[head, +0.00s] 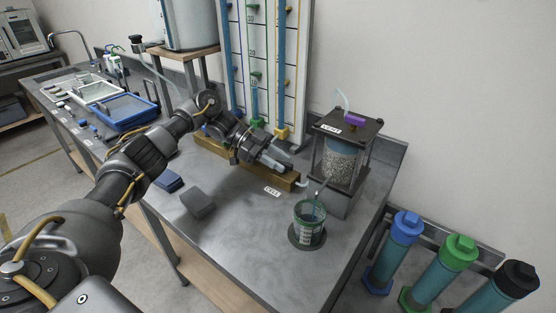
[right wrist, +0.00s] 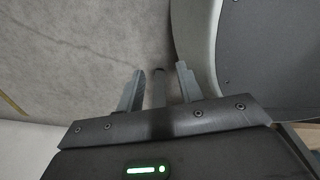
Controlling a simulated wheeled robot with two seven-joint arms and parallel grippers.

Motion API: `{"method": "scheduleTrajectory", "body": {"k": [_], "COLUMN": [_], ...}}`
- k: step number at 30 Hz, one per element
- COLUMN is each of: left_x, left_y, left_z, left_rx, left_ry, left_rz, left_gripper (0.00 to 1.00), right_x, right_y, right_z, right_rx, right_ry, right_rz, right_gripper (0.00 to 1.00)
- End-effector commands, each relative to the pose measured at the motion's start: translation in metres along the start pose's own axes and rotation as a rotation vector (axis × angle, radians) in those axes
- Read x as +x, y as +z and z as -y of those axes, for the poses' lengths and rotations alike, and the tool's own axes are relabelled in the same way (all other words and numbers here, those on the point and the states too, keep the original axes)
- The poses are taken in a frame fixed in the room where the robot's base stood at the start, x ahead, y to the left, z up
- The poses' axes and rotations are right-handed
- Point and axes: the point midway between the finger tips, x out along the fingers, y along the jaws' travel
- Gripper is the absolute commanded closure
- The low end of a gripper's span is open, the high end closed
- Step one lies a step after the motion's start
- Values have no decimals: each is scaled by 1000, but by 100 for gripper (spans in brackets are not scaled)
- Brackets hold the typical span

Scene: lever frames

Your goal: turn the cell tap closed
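My left gripper (head: 281,158) reaches over the wooden manifold block (head: 284,180) on the grey bench. Its two pale fingers show apart, near the block's right end. A small white label (head: 272,191), seemingly reading CELL, lies on the bench in front of the block. I cannot make out the cell tap; the gripper may hide it. The clear cell (head: 341,163) with grey grains stands to the right in a dark frame, with a purple tap (head: 355,118) above its VENT label. My right gripper (right wrist: 160,82) is open and empty in the right wrist view, over pale floor.
A green-rimmed beaker (head: 310,214) stands on a dark disc in front of the cell. A grey block (head: 198,203) and a blue block (head: 169,181) lie nearer my left arm. Tall tubes on a white board (head: 269,60) rise behind. Capped cylinders (head: 438,265) stand at right.

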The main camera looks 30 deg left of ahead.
Motion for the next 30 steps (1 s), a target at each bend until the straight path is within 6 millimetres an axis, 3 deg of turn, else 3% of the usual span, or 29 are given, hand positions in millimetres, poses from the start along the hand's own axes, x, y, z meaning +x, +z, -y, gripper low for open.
{"method": "scheduleTrajectory", "body": {"k": [7,21,30], "left_x": [-14,-82,-100], "left_y": [1,0,0], "left_z": [1,1,0], "left_rx": [2,1,-1], "left_ry": [-1,-3,4], "left_rz": [2,2,0], "left_gripper": [66,66,66], "right_x": [5,18,18], "right_y": [1,1,1], "right_z": [-2,-21,-24], "right_rx": [-1,-9,-9], "right_ry": [3,28,31], "right_rz": [2,4,3], "right_gripper": [64,64,64]}}
